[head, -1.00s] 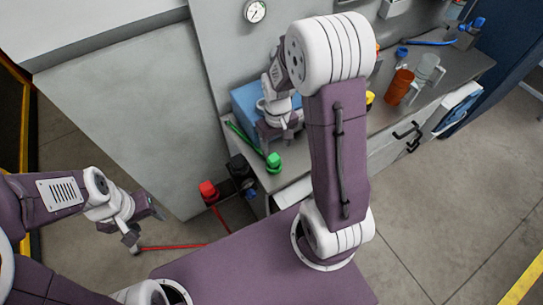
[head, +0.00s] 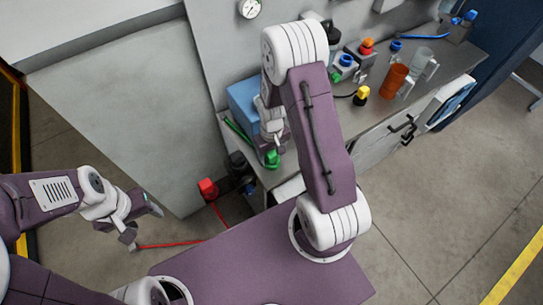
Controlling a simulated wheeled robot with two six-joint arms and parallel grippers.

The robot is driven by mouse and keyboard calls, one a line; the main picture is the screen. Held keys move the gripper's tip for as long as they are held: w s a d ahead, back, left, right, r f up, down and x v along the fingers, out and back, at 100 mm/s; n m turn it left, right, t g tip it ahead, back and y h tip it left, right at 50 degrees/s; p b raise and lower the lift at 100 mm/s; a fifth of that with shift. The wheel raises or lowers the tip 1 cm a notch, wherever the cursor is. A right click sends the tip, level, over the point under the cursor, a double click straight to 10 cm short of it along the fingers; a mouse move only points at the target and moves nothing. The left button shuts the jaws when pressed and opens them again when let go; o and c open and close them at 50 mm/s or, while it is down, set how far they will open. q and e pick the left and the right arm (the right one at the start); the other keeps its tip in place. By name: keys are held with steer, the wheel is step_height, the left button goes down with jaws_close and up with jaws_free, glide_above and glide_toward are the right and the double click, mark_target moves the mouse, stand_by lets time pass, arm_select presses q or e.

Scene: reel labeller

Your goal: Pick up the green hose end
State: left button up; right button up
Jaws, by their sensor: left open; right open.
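The green hose end (head: 272,160) is a green fitting at the near left part of the grey counter. A green hose (head: 237,130) lies along the counter's left edge. My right gripper (head: 271,149) is open and hangs right above the green hose end, overlapping its top in the view. I cannot tell whether the fingers touch it or are around it. My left gripper (head: 143,222) is open and empty, low at the left, well away from the counter.
A blue box (head: 242,102) stands behind my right wrist. A red fitting (head: 208,188) with a red hose is left of the counter. A yellow-topped item (head: 361,95), an orange cup (head: 394,82) and a clear cup (head: 421,65) stand farther right on the counter.

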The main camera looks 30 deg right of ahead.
mark_target(272, 153)
steer(key=shift+s+r, duration=0.1)
steer(key=shift+s, duration=0.05)
steer(key=c, duration=0.5)
jaws_close()
steer(key=shift+r, duration=0.1)
step_height(272, 153, up, 10)
steer(key=shift+f, duration=0.1)
